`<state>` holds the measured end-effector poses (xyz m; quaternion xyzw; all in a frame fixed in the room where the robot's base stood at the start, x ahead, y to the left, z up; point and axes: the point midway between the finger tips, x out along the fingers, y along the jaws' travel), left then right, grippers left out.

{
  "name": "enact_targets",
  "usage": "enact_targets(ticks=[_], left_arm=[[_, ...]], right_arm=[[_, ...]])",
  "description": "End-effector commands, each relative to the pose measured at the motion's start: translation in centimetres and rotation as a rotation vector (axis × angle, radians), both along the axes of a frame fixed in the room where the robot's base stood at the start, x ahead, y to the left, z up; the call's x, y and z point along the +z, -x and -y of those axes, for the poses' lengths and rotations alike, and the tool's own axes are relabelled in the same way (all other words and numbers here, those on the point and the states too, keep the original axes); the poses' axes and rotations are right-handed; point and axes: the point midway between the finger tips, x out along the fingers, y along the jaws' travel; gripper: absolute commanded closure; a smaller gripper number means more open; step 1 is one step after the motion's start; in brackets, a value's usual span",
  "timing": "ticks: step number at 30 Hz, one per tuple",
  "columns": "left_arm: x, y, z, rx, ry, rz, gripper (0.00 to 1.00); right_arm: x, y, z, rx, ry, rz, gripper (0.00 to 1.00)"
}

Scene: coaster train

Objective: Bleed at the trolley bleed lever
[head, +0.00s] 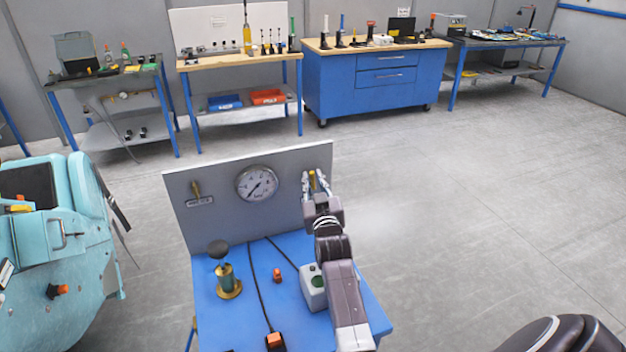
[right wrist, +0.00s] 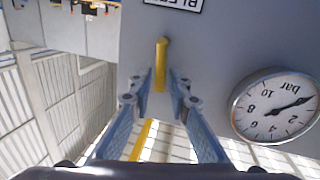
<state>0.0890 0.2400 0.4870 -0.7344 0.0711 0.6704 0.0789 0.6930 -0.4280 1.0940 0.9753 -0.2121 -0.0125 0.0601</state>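The trolley (head: 290,290) has a blue top and a grey upright panel (head: 225,210). The yellow bleed lever (right wrist: 161,65) sticks out from the panel under a partly visible, upside-down label (right wrist: 174,4) in the right wrist view. My right gripper (right wrist: 160,92) has its fingers apart on either side of the lever, with gaps visible. In the head view my right gripper (head: 318,182) is at the panel's right end and partly hides the lever. The round pressure gauge (head: 257,183) also shows in the wrist view (right wrist: 275,106); its needle is near the low end. My left gripper is out of view.
The trolley top holds a brass fitting with a dark knob (head: 228,280), a grey box with a green button (head: 314,287), orange-topped parts and cables. Another brass lever (head: 195,190) is on the panel's left. A turquoise machine (head: 60,250) stands left.

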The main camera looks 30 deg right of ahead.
Motion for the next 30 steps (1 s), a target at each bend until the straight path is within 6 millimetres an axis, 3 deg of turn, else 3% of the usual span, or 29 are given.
enact_targets(ticks=[5,17,23,24,28,30], left_arm=[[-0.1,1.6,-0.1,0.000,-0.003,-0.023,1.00],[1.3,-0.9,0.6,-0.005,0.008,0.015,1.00],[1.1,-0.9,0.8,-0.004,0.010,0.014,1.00],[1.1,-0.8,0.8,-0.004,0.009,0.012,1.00],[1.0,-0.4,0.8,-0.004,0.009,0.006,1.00],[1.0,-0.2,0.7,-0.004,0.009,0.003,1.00]], right_arm=[[0.0,0.0,0.0,0.001,0.000,-0.001,1.00],[0.1,0.2,0.6,0.000,-0.137,0.030,1.00],[0.0,0.2,0.6,0.001,-0.140,0.032,1.00],[0.0,0.2,0.6,0.001,-0.139,0.031,0.90],[0.0,0.2,0.6,0.001,-0.139,0.031,0.76],[0.0,0.1,0.6,0.001,-0.138,0.031,0.73]])
